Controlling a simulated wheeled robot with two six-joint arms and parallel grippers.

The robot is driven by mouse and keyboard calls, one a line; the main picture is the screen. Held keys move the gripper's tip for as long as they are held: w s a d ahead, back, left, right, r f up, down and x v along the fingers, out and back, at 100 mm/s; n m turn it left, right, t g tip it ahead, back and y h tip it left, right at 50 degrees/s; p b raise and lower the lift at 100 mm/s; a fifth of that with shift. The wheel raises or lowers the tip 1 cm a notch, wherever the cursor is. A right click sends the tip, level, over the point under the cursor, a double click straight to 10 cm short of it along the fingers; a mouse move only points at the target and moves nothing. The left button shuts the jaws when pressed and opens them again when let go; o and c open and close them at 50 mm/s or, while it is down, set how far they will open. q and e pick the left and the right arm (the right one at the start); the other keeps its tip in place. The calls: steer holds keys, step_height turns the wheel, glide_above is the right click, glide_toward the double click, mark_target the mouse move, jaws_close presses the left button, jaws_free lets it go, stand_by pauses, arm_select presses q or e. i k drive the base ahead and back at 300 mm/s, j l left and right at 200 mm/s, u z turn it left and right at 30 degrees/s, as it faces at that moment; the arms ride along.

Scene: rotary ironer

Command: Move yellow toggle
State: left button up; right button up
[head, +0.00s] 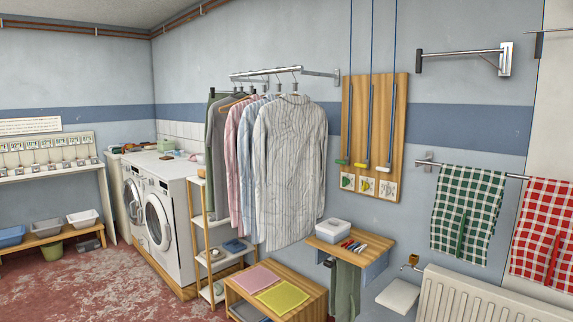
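A wooden board (375,110) hangs on the wall right of the centre. Three upright rods run down it, each with a small coloured toggle at its lower end. The yellow toggle (363,166) is the middle one. A green toggle (341,162) is to its left and a whitish toggle (384,169) to its right. All three sit low on the board, just above a row of picture cards (366,185). Neither of my grippers is in view.
Shirts on a wall rail (290,165) hang left of the board. Below it is a small wooden shelf (375,240) with a white box (333,230) and pens. A radiator (490,295) and checked towels (466,210) are at the right. Red floor (90,285) is open at left.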

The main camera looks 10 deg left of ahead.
mark_target(365, 166)
steer(key=i+j, duration=0.15)
steer(key=j, duration=0.25)
steer(key=i+j+z, duration=0.1)
steer(key=j, duration=0.35)
steer(key=i+j, duration=0.2)
steer(key=j, duration=0.2)
steer(key=i+j, duration=0.15)
steer(key=j, duration=0.3)
steer(key=i+j+z, duration=0.1)
steer(key=j, duration=0.35)
